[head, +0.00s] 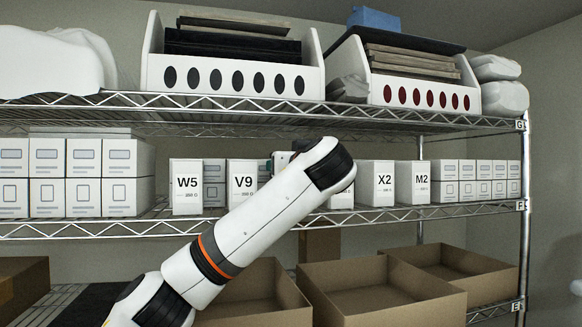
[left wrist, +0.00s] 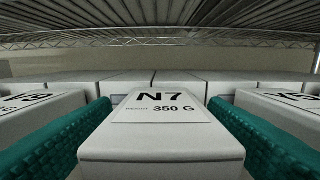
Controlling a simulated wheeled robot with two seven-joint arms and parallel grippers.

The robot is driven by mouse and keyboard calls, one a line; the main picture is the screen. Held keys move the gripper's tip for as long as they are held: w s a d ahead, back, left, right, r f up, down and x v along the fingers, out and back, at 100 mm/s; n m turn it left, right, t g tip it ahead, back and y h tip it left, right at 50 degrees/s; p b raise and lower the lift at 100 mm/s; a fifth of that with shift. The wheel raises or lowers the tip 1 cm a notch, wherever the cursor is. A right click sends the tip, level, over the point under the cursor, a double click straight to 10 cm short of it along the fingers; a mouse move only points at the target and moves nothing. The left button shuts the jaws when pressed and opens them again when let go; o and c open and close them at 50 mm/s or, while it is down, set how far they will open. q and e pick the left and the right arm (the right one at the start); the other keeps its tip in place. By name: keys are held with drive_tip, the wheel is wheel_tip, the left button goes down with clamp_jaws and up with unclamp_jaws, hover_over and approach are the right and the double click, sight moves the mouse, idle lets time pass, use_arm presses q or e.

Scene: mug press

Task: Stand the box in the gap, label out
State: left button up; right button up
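The N7 box (left wrist: 160,135) is white, with a black "N7 350 G" label facing up in the left wrist view. My left gripper (left wrist: 160,120) has one teal finger along each side of it, and both appear to touch it. In the head view my left arm crosses the middle shelf, its gripper (head: 282,160) partly showing behind the forearm and the N7 box hidden. Labelled boxes W5 (head: 186,200), V9 (head: 241,170), X2 (head: 377,197) and M2 (head: 413,195) stand upright, labels out. My right gripper is not in view.
White neighbour boxes flank the fingers closely on the left (left wrist: 30,125) and right (left wrist: 285,108). More white boxes (left wrist: 180,80) stand behind. The upper wire shelf (head: 250,112) lies overhead. Open cardboard boxes (head: 385,305) stand below.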

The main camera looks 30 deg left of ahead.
use_arm(q)
drive_tip(key=shift+r, duration=0.2)
drive_tip(key=shift+s+d+f+b, duration=0.25)
drive_tip(key=shift+s+d+b, duration=0.2)
drive_tip(key=shift+d+b, duration=0.1)
drive_tip(key=shift+s+d+f+b, duration=0.2)
drive_tip(key=shift+s+d+b, duration=0.2)
drive_tip(key=shift+d+b, duration=0.1)
drive_tip(key=b+v, duration=0.5)
drive_tip(key=v, duration=0.4)
drive_tip(key=shift+s+r, duration=0.15)
drive_tip(key=shift+r, duration=0.2)
drive_tip(key=shift+d, duration=0.1)
